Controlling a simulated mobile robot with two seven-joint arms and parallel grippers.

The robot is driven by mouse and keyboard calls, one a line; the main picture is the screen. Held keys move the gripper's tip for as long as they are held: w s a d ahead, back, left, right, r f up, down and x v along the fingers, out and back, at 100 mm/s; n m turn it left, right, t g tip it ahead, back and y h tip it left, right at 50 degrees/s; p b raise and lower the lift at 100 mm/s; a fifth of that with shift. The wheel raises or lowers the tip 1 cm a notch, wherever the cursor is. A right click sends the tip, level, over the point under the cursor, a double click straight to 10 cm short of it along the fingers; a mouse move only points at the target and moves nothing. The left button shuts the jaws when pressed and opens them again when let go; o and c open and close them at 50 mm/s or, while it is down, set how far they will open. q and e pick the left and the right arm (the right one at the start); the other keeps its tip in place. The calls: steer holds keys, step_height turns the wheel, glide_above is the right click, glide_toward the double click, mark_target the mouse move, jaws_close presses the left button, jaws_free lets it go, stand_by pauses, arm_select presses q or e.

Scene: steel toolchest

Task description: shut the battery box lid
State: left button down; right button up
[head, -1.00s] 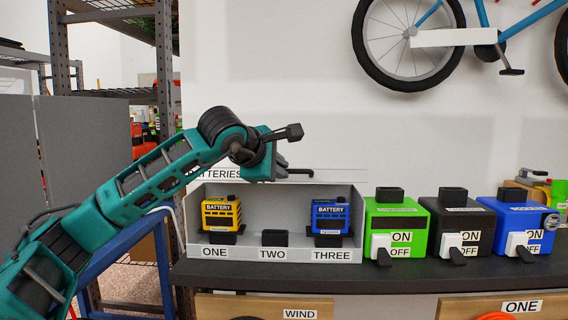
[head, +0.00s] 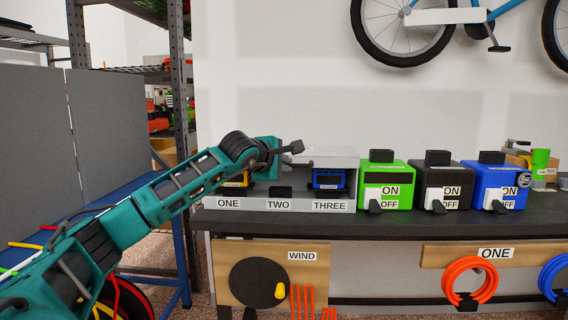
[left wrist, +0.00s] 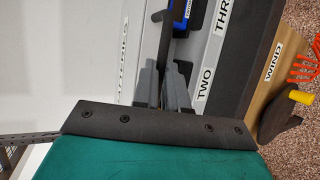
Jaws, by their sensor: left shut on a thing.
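The grey battery box (head: 262,204) stands on the dark bench, with slots labelled ONE, TWO and THREE. Its pale lid (head: 330,152) is raised above the slots, with the batteries still visible beneath it. A yellow battery (head: 236,182) in slot ONE is partly hidden by my arm. A blue battery (head: 328,179) stands in slot THREE; slot TWO looks empty. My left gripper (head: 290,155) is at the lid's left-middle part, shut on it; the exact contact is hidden. In the left wrist view its fingers (left wrist: 164,88) are close together beside the lettered lid (left wrist: 118,65). My right gripper is not in view.
Green (head: 385,174), black (head: 442,176) and blue (head: 497,176) switch boxes stand right of the battery box. A grey partition (head: 105,130) and a steel shelf (head: 182,130) are at the left. A WIND panel (head: 225,270) hangs below the bench.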

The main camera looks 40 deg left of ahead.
arm_select(q)
steer(key=c, duration=1.2)
jaws_free()
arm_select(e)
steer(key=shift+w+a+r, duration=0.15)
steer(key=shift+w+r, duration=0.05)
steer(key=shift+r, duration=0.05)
arm_select(q)
steer(key=shift+o, duration=0.2)
steer(key=shift+s+r, duration=0.1)
steer(key=v, duration=1.2)
steer(key=shift+s+b, duration=0.3)
steer(key=shift+b, duration=0.15)
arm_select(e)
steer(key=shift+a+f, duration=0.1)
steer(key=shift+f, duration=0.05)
arm_select(q)
steer(key=shift+r, duration=0.1)
steer(key=shift+d, duration=0.1)
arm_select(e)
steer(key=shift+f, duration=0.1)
